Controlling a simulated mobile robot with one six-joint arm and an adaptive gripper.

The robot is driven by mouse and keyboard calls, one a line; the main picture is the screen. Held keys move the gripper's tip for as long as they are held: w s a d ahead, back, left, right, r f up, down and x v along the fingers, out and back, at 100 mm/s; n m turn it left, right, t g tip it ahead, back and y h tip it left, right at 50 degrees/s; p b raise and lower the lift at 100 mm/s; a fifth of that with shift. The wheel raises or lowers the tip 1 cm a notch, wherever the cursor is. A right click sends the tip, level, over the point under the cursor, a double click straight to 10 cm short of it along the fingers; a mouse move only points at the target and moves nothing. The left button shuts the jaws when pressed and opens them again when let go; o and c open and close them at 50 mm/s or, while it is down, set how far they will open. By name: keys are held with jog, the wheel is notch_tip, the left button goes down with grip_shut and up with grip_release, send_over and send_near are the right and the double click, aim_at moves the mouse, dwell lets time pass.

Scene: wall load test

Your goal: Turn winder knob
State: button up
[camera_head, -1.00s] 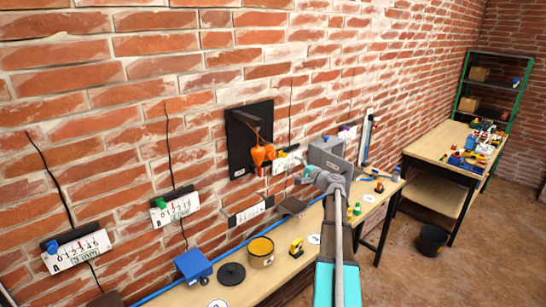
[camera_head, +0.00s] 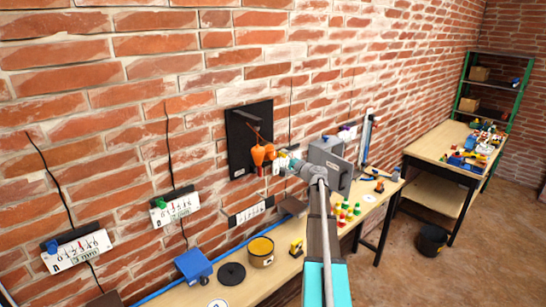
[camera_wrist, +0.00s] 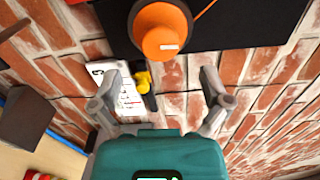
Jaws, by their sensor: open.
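A black panel (camera_head: 240,150) is on the brick wall, with a dark bracket and orange parts (camera_head: 258,154) at its lower right. In the wrist view a round orange knob (camera_wrist: 164,42) with a short white line on its face shows at the top centre. I take it to be the winder knob. My gripper (camera_wrist: 162,92) is open and empty, its two fingers apart below the knob and not touching it in the picture. In the head view my gripper (camera_head: 286,166) is just right of the orange parts, partly hidden by my wrist.
A white scale card (camera_wrist: 124,98) with a yellow slider (camera_wrist: 142,80) is on the wall behind the fingers. The bench below holds a yellow-topped tin (camera_head: 261,250), a blue box (camera_head: 193,266) and several small coloured items (camera_head: 347,212).

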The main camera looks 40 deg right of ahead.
aim_at(274, 156)
jog(key=shift+w+a, duration=0.15)
jog(key=shift+w, duration=1.35)
jog(key=shift+w+a, duration=0.1)
jog(key=shift+w, duration=1.4)
jog(key=c, duration=1.2)
